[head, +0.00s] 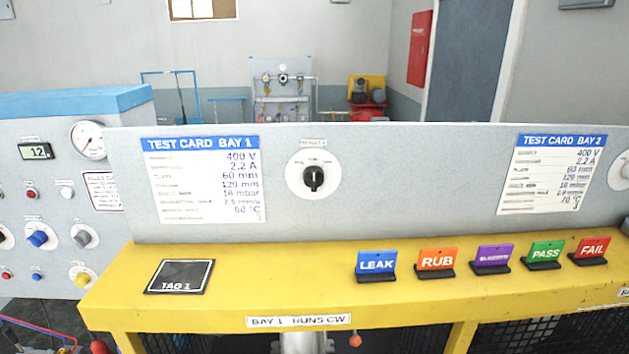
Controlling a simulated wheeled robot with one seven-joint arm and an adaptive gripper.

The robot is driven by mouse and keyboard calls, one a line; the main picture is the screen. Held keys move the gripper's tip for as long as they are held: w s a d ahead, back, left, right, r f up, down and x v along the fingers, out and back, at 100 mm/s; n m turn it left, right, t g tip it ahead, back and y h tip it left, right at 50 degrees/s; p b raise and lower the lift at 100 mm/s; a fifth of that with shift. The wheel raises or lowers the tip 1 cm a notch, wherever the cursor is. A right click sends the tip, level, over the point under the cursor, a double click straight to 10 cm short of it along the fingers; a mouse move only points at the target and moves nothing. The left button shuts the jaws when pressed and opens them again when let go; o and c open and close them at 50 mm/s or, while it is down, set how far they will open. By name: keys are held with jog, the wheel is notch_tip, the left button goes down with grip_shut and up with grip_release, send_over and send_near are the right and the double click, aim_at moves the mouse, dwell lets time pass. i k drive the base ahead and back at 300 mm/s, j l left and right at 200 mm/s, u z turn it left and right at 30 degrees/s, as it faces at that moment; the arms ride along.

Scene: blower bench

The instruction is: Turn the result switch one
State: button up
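The result switch is a black rotary knob (314,179) on a round white dial plate (328,190). It sits on the grey upright panel (410,180), right of the Bay 1 test card (204,179). Small print around the knob is too fine to read surely. The knob's light mark appears to point roughly upward. Part of a second round dial plate (618,174) shows at the right edge, cut off by the frame. My gripper is not in view.
A yellow bench (230,275) runs below the panel. A black TAG 1 plate (180,276) lies at left. Tags LEAK (376,262), RUB (437,260), a purple one (492,256), PASS (545,253) and FAIL (592,250) stand at right. Bench space below the knob is clear.

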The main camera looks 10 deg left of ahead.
aim_at(313, 176)
jog(key=k+l+u, duration=0.1)
jog(key=u, duration=0.25)
jog(key=k+l+u, duration=0.1)
jog(key=u, duration=0.3)
jog(key=k+u, duration=0.2)
jog(key=u, duration=0.15)
